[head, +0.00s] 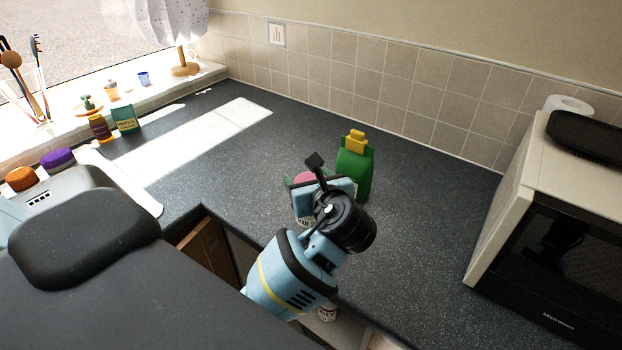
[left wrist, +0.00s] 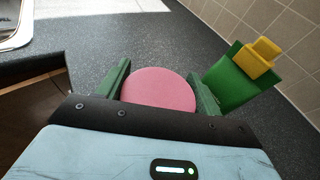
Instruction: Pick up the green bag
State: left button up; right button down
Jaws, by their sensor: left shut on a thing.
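The green bag (head: 355,172) stands upright on the dark worktop, with a yellow piece on its top. In the left wrist view the green bag (left wrist: 238,88) is to the right of my fingers, apart from the thing between them. My left gripper (head: 310,192) is shut on a pink-topped jar (head: 304,178), just left of the bag. In the left wrist view the jar's round pink top (left wrist: 158,88) fills the space between the two green fingers. My wrist hides much of the jar and the bag's lower left edge. My right gripper is not in view.
A microwave (head: 558,262) with a black tray (head: 590,135) on top stands at the right. A tiled wall (head: 380,75) runs behind the worktop. Bottles and a teal packet (head: 124,118) stand near the window sill. The worktop (head: 255,150) behind my gripper is clear.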

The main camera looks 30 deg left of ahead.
pick_arm(q)
jog(key=s+d, duration=0.2)
jog(key=s, duration=0.4)
jog(key=s+d+r, duration=0.1)
jog(key=s+d, duration=0.1)
jog(key=s, duration=0.5)
jog(key=shift+d+r, duration=0.2)
jog(key=shift+d, duration=0.05)
